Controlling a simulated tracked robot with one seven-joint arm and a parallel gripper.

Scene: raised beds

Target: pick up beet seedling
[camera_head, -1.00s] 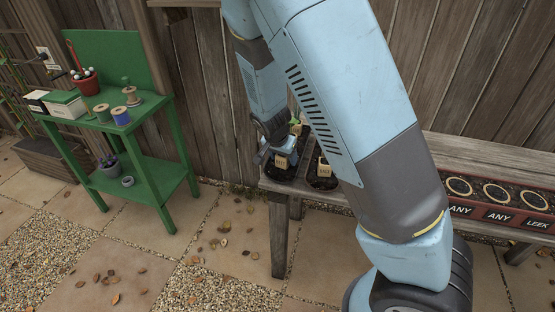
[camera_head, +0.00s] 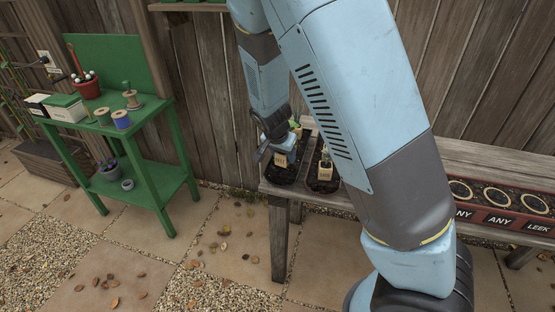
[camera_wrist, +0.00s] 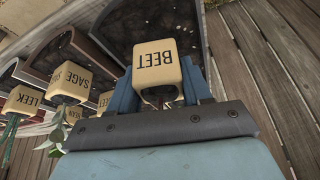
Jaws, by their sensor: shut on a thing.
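The beet seedling (camera_wrist: 158,62) shows in the wrist view as a cream block lettered BEET. Two blue fingers of my gripper (camera_wrist: 160,92) stand on either side of it and are shut on it. In the head view my gripper (camera_head: 283,150) points down over the left end of the wooden bench, with the beet seedling's cream block (camera_head: 280,160) at its tip. The leaves of this seedling are hidden from me. Whether the block is clear of the dark tray (camera_head: 279,178) below it I cannot tell.
In the wrist view cream blocks lettered SAGE (camera_wrist: 70,82) and LEEK (camera_wrist: 22,100) stand close by on the left. In the head view a second cream block (camera_head: 326,168) stands to the right.

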